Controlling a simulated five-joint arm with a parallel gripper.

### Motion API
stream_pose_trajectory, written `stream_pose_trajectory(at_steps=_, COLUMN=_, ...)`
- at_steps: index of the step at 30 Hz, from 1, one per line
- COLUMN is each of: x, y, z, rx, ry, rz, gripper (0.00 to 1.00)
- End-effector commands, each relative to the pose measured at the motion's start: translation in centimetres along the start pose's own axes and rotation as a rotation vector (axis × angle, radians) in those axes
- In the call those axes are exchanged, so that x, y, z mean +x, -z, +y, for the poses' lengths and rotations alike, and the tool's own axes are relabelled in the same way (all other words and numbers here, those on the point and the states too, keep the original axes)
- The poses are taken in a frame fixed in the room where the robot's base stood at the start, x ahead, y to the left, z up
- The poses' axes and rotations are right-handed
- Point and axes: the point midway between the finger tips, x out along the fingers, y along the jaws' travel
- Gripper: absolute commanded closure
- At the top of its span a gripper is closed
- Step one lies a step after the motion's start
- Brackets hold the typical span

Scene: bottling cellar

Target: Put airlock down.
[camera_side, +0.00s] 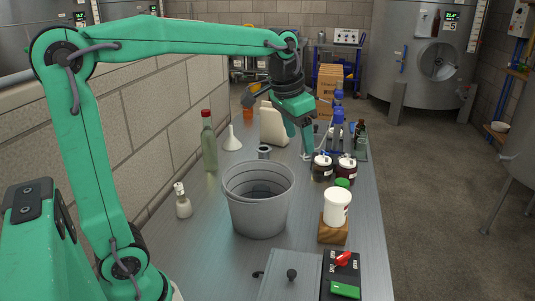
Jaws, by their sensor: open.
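My gripper (299,146) is at the back half of the steel bench, pointing down, with its green fingers apart. I see nothing clearly held between the fingers. I cannot make out the airlock for sure. Small pale, clear-looking parts show just right of the fingers, among the bottles and jars, but they are too small to tell. The bench top (214,237) lies under all of this.
A grey bucket (258,213) stands mid-bench. Right of it, a white tub (337,208) sits on a wooden block. Two dark jars (322,169) stand near the fingers. A green bottle (209,147), white funnel (232,141) and small bottle (183,205) are left. The front-left bench is clear.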

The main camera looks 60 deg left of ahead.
Motion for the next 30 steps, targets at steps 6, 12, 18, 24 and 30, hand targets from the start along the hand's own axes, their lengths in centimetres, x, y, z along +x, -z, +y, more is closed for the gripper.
stream_pose_trajectory(at_steps=6, x=-1.2, y=-5.2, z=1.3, rx=-0.035, ry=0.006, rz=0.060, gripper=0.38)
stream_pose_trajectory(at_steps=12, x=-1.1, y=-9.8, z=2.3, rx=-0.071, ry=0.008, rz=0.113, gripper=0.38)
stream_pose_trajectory(at_steps=18, x=-0.2, y=-14.4, z=3.2, rx=-0.103, ry=0.008, rz=0.164, gripper=0.38)
stream_pose_trajectory(at_steps=24, x=1.0, y=-17.4, z=3.8, rx=-0.127, ry=0.005, rz=0.200, gripper=0.38)
stream_pose_trajectory(at_steps=30, x=1.5, y=-18.5, z=4.0, rx=-0.136, ry=0.004, rz=0.212, gripper=0.38)
